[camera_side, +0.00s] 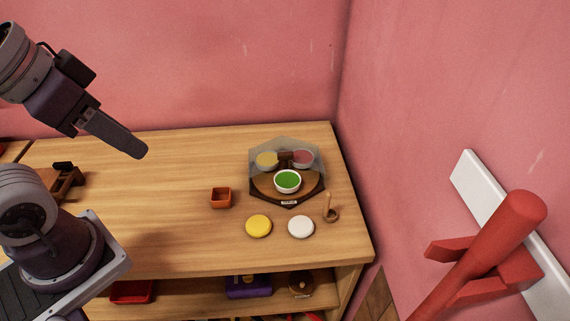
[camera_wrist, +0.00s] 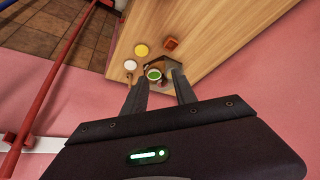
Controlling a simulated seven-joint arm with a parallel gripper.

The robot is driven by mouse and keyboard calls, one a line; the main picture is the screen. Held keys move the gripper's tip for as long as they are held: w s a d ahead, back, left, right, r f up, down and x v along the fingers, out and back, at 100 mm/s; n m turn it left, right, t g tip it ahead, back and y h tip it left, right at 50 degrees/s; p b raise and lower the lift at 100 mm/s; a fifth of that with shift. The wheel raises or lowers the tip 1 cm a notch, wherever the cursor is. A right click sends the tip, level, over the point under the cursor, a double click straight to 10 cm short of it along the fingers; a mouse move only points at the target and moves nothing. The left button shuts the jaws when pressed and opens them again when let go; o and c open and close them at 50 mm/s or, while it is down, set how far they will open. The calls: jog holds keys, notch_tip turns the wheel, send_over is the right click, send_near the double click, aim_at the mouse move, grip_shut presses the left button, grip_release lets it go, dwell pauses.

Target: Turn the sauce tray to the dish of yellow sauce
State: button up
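The sauce tray is a round brown wooden turntable (camera_side: 265,186) on a dark base, partly under a see-through grey angular cover (camera_side: 258,179). The green sauce dish (camera_side: 288,181) is at the front, where it shows clear and bright. The yellow sauce dish (camera_side: 266,160) is at the back left and the pink sauce dish (camera_side: 302,158) at the back right, both seen dimly through the cover. A brown knob or handle (camera_side: 285,155) shows between them. My gripper (camera_side: 138,150) is high at the left, far from the tray. In the wrist view its fingers (camera_wrist: 157,76) are apart and empty.
An orange square bowl (camera_side: 221,197) is left of the tray. A yellow disc (camera_side: 258,226) and a white disc (camera_side: 300,226) lie in front. A small wooden ladle (camera_side: 331,212) is at the right. A lower shelf holds a red tray (camera_side: 133,291) and a purple item (camera_side: 248,287).

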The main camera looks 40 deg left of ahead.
jog(key=w+r+m+g, duration=0.1)
jog(key=w+r+m, duration=0.1)
jog(key=w, duration=0.5)
jog(key=m+g, duration=0.4)
jog(key=m, duration=0.2)
send_over(286, 153)
jog(key=f, duration=1.5)
jog(key=shift+s+a+f, duration=0.15)
jog(key=shift+s+f, duration=0.25)
jog(key=shift+m+g, duration=0.3)
jog(key=shift+m, duration=0.1)
jog(key=f, duration=0.8)
jog(key=shift+w+f, duration=0.3)
jog(key=shift+w, duration=0.05)
grip_shut()
